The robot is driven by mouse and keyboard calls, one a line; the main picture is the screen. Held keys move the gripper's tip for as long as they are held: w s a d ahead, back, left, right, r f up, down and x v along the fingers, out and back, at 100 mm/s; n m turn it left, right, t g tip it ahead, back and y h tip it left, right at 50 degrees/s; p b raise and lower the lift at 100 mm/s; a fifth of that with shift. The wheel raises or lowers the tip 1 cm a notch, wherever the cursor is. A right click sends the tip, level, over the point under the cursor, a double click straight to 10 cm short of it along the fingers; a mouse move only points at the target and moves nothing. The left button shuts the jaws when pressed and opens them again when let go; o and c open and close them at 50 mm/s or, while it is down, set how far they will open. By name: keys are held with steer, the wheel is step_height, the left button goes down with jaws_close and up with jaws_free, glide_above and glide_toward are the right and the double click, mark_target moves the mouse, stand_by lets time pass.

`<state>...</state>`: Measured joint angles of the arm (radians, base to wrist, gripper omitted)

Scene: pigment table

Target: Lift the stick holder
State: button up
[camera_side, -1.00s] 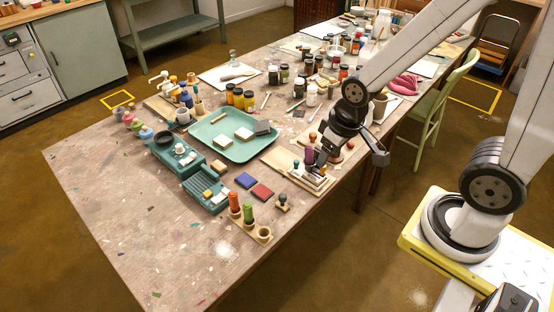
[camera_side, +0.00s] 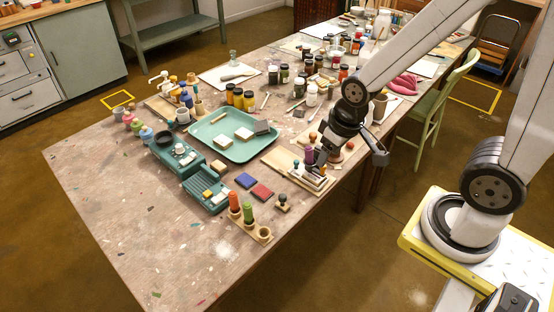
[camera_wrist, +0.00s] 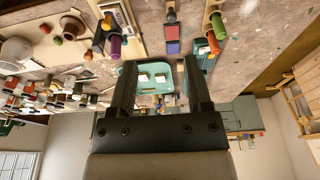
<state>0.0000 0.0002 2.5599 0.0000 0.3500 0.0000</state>
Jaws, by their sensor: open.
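The stick holder looks to be the pale wooden block (camera_side: 264,236) near the table's front edge. An orange stick (camera_side: 234,202) and a green stick (camera_side: 248,212) stand upright in it, and its end hole is empty. In the wrist view the holder (camera_wrist: 209,12) is at the top right, with the orange and green sticks pointing down in the picture. My gripper (camera_side: 319,157) is to the right of and behind the holder in the side view, apart from it, above a wooden tray. In the wrist view my gripper (camera_wrist: 161,72) is open, with nothing between its fingers.
Below my gripper is the wooden tray (camera_side: 280,160) with white pieces and a purple stick. A small stamp (camera_side: 283,202) stands beside the holder, near red (camera_side: 262,192) and blue (camera_side: 246,180) blocks. A teal tray (camera_side: 215,150) is farther back. The front-left tabletop is clear.

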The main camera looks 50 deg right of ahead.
stand_by(0.6)
steer(key=w+d+f+m+g, duration=0.1)
steer(key=w+d+f+m, duration=0.1)
steer(key=d+f+m, duration=0.1)
steer(key=w+d+f+m, duration=0.3)
steer(key=d, duration=0.2)
steer(key=w+d+f+m+g, duration=0.1)
steer(key=w+d+f+m, duration=0.2)
steer(key=d, duration=0.1)
steer(key=shift+f+g, duration=0.1)
steer(key=shift+g, duration=0.2)
steer(key=shift+f, duration=0.1)
steer(key=shift+f, duration=3.8)
steer(key=shift+c, duration=0.3)
